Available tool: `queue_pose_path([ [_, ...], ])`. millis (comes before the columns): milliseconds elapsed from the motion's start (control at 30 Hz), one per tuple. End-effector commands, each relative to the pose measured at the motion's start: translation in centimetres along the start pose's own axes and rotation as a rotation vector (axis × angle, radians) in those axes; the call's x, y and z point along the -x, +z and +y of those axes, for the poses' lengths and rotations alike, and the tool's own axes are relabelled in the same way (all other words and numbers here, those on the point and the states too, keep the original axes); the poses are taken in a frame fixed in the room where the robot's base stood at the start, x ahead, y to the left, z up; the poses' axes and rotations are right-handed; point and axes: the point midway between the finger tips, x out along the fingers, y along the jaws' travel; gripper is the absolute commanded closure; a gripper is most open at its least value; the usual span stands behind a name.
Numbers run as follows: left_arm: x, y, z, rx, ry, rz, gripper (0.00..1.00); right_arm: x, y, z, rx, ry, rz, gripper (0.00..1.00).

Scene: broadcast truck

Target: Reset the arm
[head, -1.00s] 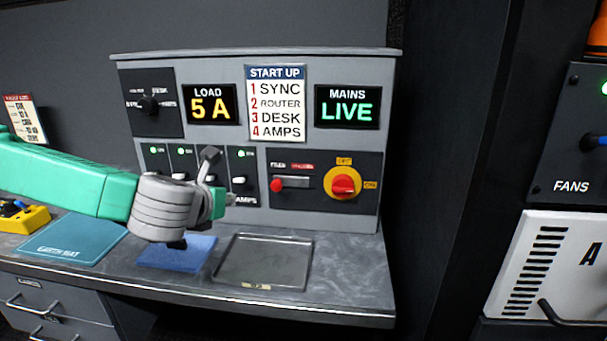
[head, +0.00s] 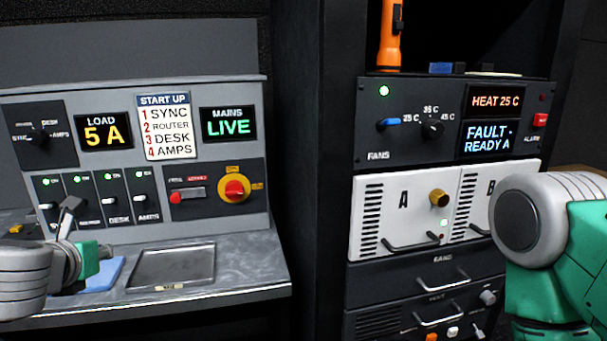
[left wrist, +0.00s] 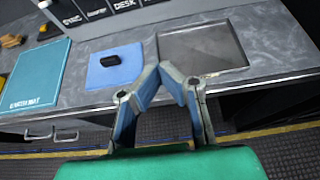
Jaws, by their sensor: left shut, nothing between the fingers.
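My left gripper (head: 72,207) is in front of the lower left of the grey power panel (head: 262,150), above the desk. Its fingers (left wrist: 173,72) meet at the tips in the left wrist view and hold nothing.
The panel's displays read LOAD 5 A (head: 102,133) and MAINS LIVE (head: 228,125). The rack's fan panel (head: 400,95) shows HEAT 25 C and FAULT - READY A. A white unit (head: 370,215) marked A and B sits below. An orange torch (head: 390,35) stands above. A teal mat (left wrist: 35,75) lies left.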

Motion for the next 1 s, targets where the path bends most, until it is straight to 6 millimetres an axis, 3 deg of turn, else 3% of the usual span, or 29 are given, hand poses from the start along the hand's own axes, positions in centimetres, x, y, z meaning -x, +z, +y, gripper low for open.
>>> queue_pose_path([
  [267,-0.5,-3.6,-3.2,-0.255,-0.061,0.043,1.00,0.0,0.0,-0.1,0.001,-0.001,0.001,0.60],
  [467,-0.2,-8.3,-6.0,-0.556,-0.146,0.083,1.00,0.0,0.0,0.0,0.001,0.000,0.001,0.60],
  [567,-0.1,-11.6,-7.2,-0.751,-0.210,0.107,1.00,0.0,0.0,0.0,0.001,0.000,0.000,0.60],
  [667,0.3,-15.7,-8.4,-0.986,-0.298,0.132,1.00,0.0,0.0,0.0,0.000,0.000,0.000,0.60],
  [767,1.4,-21.2,-9.4,-1.297,-0.428,0.153,1.00,0.0,0.0,0.0,0.001,0.000,0.000,0.60],
  [833,2.8,-26.1,-9.7,-1.576,-0.565,0.157,1.00,0.0,0.0,0.0,0.001,0.000,0.000,0.60],
  [900,4.7,-31.1,-9.2,-1.873,-0.729,0.146,1.00,0.0,0.0,0.0,0.001,-0.001,0.000,0.60],
  [1000,7.8,-37.0,-7.4,-2.259,-0.992,0.087,1.00,0.0,0.0,0.0,0.001,-0.001,0.000,0.60],
])
